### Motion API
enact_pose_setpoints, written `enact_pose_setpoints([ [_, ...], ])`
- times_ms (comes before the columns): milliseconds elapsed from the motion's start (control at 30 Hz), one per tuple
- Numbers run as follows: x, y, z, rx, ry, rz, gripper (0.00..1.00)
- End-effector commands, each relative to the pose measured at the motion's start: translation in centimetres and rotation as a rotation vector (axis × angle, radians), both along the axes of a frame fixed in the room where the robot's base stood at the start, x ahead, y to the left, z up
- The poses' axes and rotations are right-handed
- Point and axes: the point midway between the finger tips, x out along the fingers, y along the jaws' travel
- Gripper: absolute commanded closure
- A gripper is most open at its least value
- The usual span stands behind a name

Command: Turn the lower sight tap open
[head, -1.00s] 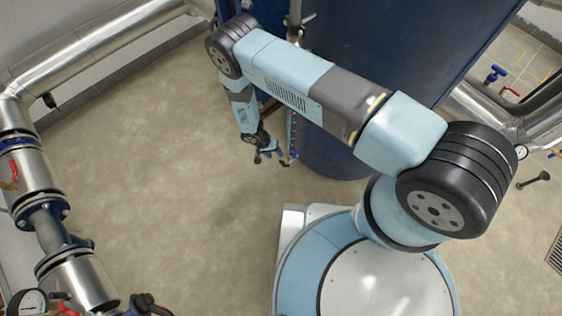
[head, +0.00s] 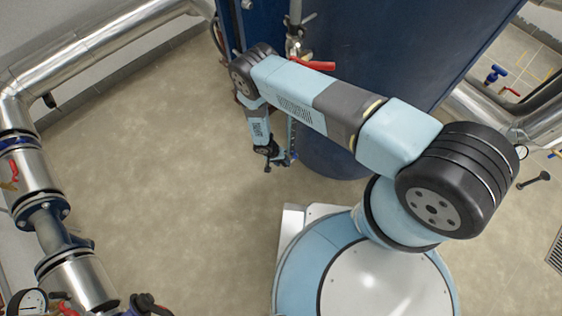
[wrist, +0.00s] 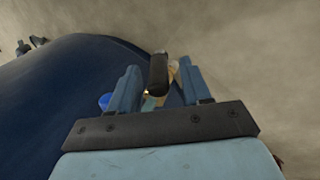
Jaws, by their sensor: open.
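In the wrist view, the lower sight tap shows as a black handle (wrist: 157,76) with a brass-coloured body (wrist: 173,71) partly behind it. My gripper (wrist: 158,67) is open, with one finger on each side of the black handle. A gap shows on both sides, so the jaws are not closed on it. In the head view, my gripper (head: 281,161) hangs low beside the blue tank (head: 345,125), near the foot of the sight pipe. The tap itself is too small and covered to make out there.
A red lever (head: 312,65) sits higher on the sight pipe, close to my arm. The tank wall fills the left of the wrist view, with a small bright blue part (wrist: 104,101) beside the left finger. Silver pipes (head: 75,55) run along the left; the floor between is clear.

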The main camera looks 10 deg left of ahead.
Motion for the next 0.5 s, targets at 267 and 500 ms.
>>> enact_pose_setpoints([
  [267, 0.02, 0.0, 0.03, 0.0, 0.0, 0.0, 0.71],
  [500, 0.03, 0.01, 0.03, 0.001, 0.0, 0.0, 0.94],
])
